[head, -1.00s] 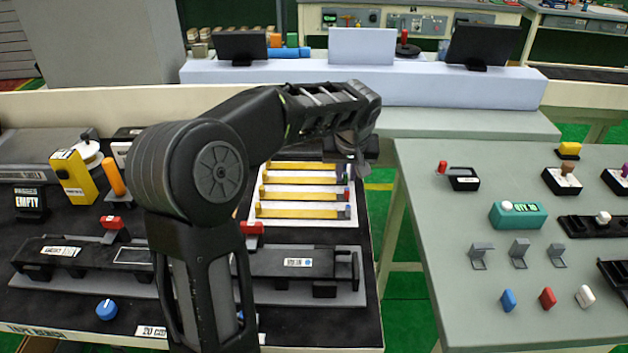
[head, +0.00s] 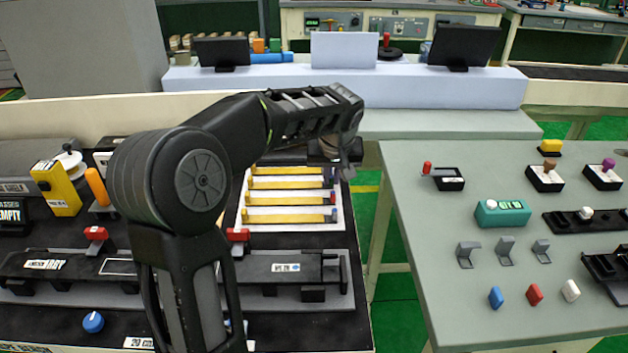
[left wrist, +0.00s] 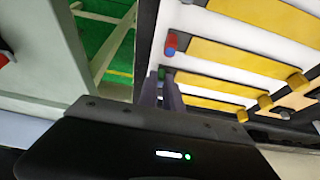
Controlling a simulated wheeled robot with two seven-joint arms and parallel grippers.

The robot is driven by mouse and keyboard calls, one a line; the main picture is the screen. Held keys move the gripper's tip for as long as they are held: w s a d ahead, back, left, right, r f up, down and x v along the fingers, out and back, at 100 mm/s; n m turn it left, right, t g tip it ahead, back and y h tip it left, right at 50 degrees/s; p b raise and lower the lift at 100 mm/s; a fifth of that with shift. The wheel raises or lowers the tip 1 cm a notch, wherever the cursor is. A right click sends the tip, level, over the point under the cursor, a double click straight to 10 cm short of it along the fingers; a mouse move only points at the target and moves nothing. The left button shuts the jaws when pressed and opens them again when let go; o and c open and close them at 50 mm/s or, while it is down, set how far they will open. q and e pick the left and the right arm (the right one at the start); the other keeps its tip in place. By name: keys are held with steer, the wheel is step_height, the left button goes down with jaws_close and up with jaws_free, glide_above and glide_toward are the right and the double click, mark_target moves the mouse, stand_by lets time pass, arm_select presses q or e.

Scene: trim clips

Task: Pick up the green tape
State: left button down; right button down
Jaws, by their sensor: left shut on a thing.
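Several yellow strips with coloured ends lie in rows on a white panel (head: 240,222) on the black table. In the left wrist view, a small green piece (left wrist: 161,73), apparently the green tape, shows between my left gripper's fingertips (left wrist: 161,88). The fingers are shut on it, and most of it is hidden. In the head view my left gripper (head: 346,172) is at the right end of the upper strips, and its arm covers part of the panel. The green piece cannot be made out there. My right gripper is not in view.
A red and blue strip end (left wrist: 171,44) is close to the fingers. A gap with green floor separates the black table from the grey table (head: 400,240) at right, which holds a teal box (head: 502,214) and small parts. A pale blue ledge (head: 290,88) runs behind.

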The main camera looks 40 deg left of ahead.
arm_select(q)
step_height(320, 180, up, 10)
steer(key=shift+p, duration=0.35)
